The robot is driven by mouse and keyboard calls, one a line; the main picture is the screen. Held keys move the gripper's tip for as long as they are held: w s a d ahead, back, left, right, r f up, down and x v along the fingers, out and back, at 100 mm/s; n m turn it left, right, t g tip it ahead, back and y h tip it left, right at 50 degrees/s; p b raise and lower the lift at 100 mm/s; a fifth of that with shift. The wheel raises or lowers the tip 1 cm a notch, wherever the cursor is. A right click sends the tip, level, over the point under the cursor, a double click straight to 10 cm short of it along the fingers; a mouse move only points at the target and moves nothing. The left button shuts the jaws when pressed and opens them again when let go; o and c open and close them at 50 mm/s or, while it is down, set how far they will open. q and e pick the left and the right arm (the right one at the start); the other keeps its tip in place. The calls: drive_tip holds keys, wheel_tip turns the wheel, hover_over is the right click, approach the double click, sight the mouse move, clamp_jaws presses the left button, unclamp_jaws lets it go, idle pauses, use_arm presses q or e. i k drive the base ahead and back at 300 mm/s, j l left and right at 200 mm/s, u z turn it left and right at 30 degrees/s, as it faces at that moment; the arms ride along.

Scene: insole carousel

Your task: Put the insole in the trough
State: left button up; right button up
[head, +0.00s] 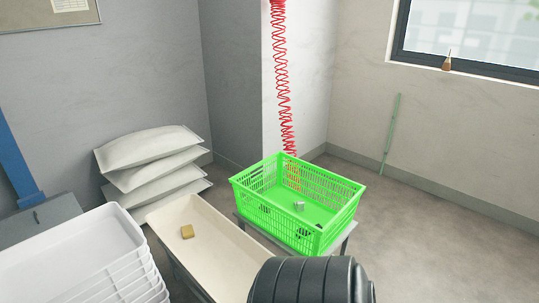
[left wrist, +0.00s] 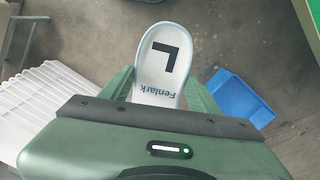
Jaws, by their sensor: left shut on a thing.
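The insole (left wrist: 162,60) shows in the left wrist view, pale with a light blue edge, a large black L and the word Fenlark. My left gripper (left wrist: 160,92) is shut on it, with a green finger on either side. Its near end is hidden behind the gripper body. A long cream trough (head: 215,220) stands low in the head view, left of the green crate. A small yellow-brown block (head: 187,231) lies in it. The head view shows neither the insole nor my grippers.
A green crate (head: 330,187) on a stand is right of the trough. Stacked white trays (head: 75,240) are at its left, and white sacks (head: 150,147) behind. A red coiled hose (head: 282,85) hangs above the crate. The left wrist view shows a blue bin (left wrist: 240,97) below.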

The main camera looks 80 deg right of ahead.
sight(223, 282)
drive_tip(key=l+z, duration=0.1)
drive_tip(key=z, duration=0.4)
drive_tip(key=l+z, duration=0.1)
drive_tip(key=z, duration=0.35)
drive_tip(key=i+l+z, duration=0.1)
drive_tip(key=z, duration=0.9)
drive_tip(key=i+l, duration=0.25)
drive_tip(key=i, duration=0.2)
drive_tip(key=i+l+z, duration=0.1)
drive_tip(key=i+l, duration=0.2)
drive_tip(key=i, duration=0.1)
